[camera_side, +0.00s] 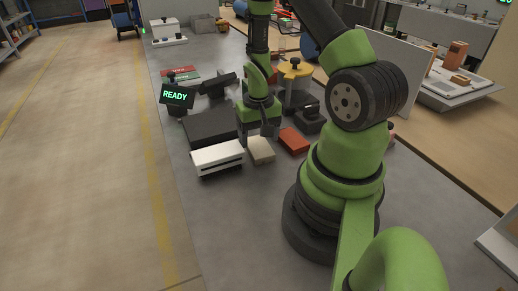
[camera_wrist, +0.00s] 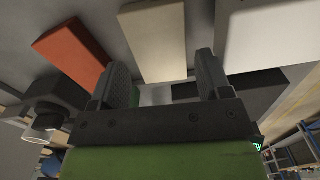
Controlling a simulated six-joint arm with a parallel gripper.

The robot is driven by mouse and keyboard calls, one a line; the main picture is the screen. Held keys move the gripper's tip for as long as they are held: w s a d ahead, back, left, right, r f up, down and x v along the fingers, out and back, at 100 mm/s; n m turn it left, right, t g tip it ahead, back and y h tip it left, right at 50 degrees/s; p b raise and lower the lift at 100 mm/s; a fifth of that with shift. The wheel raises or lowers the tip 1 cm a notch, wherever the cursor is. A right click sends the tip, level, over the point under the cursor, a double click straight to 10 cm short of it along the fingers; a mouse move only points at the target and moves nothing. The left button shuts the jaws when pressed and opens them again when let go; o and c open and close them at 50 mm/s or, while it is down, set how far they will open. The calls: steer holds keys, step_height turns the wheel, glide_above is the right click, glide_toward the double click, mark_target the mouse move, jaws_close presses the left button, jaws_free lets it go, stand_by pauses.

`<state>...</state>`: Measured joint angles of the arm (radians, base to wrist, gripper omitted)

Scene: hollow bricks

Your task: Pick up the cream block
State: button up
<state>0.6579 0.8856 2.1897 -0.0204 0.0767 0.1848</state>
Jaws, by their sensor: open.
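The cream block (camera_side: 261,150) lies on the grey table, between a white block and an orange-red block. In the wrist view the cream block (camera_wrist: 155,40) is at the top middle, beyond the fingertips and roughly in line with the gap between them. My gripper (camera_side: 259,139) points down just behind the cream block in the side view. In the wrist view the fingers of my gripper (camera_wrist: 165,72) are apart with nothing between them. Whether a finger touches the block cannot be told.
The white block (camera_side: 217,158) with dark slots is close on the left of the cream block. The orange-red block (camera_side: 293,140) is close on the right. A dark flat box (camera_side: 209,126) lies behind. A READY display (camera_side: 176,96) stands at the left edge. The table in front is clear.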

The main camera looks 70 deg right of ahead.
steer(key=shift+f, duration=1.3)
steer(key=shift+c, duration=0.4)
steer(key=c, duration=0.7)
